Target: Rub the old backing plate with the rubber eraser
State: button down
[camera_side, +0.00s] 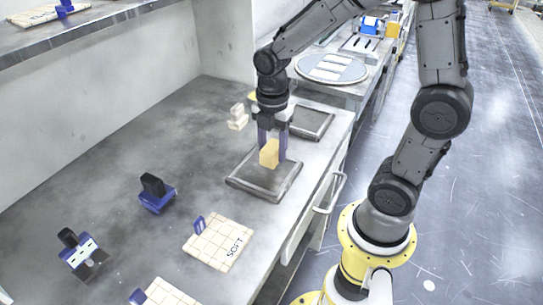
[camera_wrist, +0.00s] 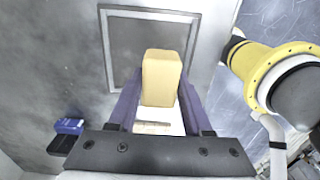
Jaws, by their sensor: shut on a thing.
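My gripper (camera_side: 272,148) is shut on a tan block, the rubber eraser (camera_side: 269,154), which hangs upright between the two purple fingers. In the wrist view, the eraser (camera_wrist: 161,78) fills the space between the fingers. Below it lies a dark grey square plate with a raised rim (camera_side: 240,184), which also shows in the wrist view (camera_wrist: 106,55). A second dark rimmed plate (camera_side: 314,122) lies behind it. I cannot tell which one is the old backing plate, nor whether the eraser touches the plate below it.
A pale block-shaped thing (camera_side: 238,117) is left of my gripper. A tiled pad marked SOFT (camera_side: 218,243) lies nearer the camera, with another pad (camera_side: 170,293) beyond its lower left. Blue-and-black holders (camera_side: 156,194) (camera_side: 80,254) stand on the left. The bench's middle is clear.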

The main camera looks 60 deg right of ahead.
jog(key=shift+r, duration=1.95)
